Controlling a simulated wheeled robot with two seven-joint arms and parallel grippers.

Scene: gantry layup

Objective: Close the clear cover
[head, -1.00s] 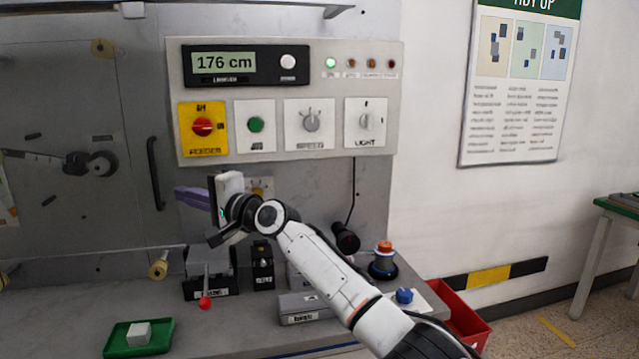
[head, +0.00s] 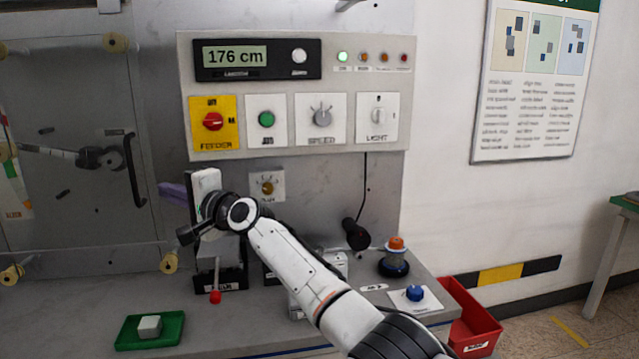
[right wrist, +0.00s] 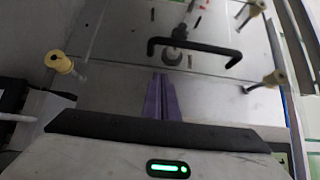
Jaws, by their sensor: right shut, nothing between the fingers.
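The clear cover (head: 75,210) is a large see-through panel at the left of the head view. Its black bar handle (head: 134,172) is near its right edge, and the handle also shows in the right wrist view (right wrist: 195,47). My right gripper (head: 172,192) has purple fingers, shut and empty, to the right of the handle. In the right wrist view the fingers (right wrist: 160,97) point toward the cover, below the handle. Contact with the cover cannot be told. A dark and white arm shape shows on or through the cover. My left gripper is not identifiable.
The control panel (head: 295,92) is above my right arm. A red-knobbed lever (head: 216,297) stands below the gripper. A green tray (head: 175,335) with a pale block (head: 149,327) is at the front left. Yellowish spools (head: 168,263) stick out around the cover.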

